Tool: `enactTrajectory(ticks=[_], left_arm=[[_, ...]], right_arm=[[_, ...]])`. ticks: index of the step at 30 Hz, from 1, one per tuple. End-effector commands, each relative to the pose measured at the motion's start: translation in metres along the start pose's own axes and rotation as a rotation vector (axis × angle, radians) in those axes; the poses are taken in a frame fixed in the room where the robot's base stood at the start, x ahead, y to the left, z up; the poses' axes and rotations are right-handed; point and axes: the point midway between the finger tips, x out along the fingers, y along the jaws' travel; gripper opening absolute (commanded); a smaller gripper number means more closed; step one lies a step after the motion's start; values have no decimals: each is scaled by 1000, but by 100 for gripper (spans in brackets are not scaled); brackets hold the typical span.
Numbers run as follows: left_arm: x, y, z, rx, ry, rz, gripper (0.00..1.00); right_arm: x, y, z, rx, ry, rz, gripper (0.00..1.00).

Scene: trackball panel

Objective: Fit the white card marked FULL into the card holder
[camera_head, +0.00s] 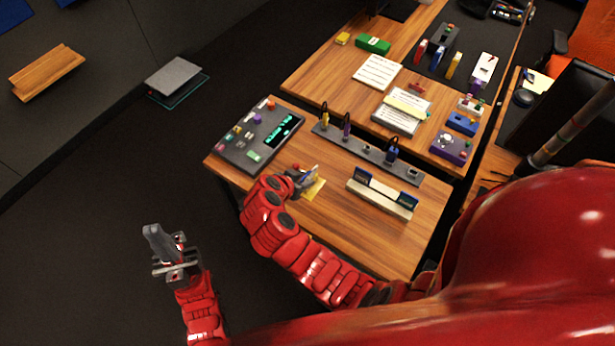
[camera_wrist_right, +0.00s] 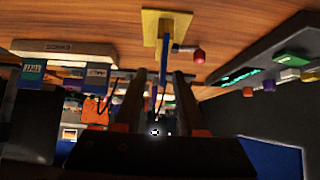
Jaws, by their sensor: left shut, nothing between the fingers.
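My right gripper (camera_head: 306,178) is low over the near table, at a yellow square base (camera_head: 316,189). In the right wrist view its two fingers (camera_wrist_right: 162,80) are apart, with a thin blue upright piece (camera_wrist_right: 163,65) between them, seen edge-on on the yellow base (camera_wrist_right: 152,30). I cannot read any FULL marking or tell whether this piece is the card. A long cream holder (camera_head: 378,199) stands to the right, with blue pieces (camera_head: 407,199) at its two ends; it is probably the card holder. My left gripper (camera_head: 176,262) is shut and empty, off the table's left side.
A dark panel (camera_head: 236,149) with small coloured parts lies at the table's left. A red knob (camera_wrist_right: 198,55) is beside the yellow base. The table's front right is clear.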

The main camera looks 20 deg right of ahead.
Motion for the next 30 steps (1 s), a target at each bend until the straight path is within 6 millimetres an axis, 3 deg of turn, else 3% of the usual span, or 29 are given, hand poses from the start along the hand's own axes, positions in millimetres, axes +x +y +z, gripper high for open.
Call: enactTrajectory(ticks=[6, 12, 21, 27, 30], left_arm=[[23, -1, -4, 0, 0, 0, 0], [28, -1, -5, 0, 0, 0, 0], [28, -1, -5, 0, 0, 0, 0], [28, -1, -5, 0, 0, 0, 0], [28, -1, -5, 0, 0, 0, 0]], right_arm=[[22, -1, -2, -1, -1, 3, 40], [40, -3, 0, -1, 1, -1, 40], [44, -3, 2, 0, 0, -1, 40], [44, -3, 2, -1, 0, -2, 4], [44, -3, 2, -1, 0, -2, 0]])
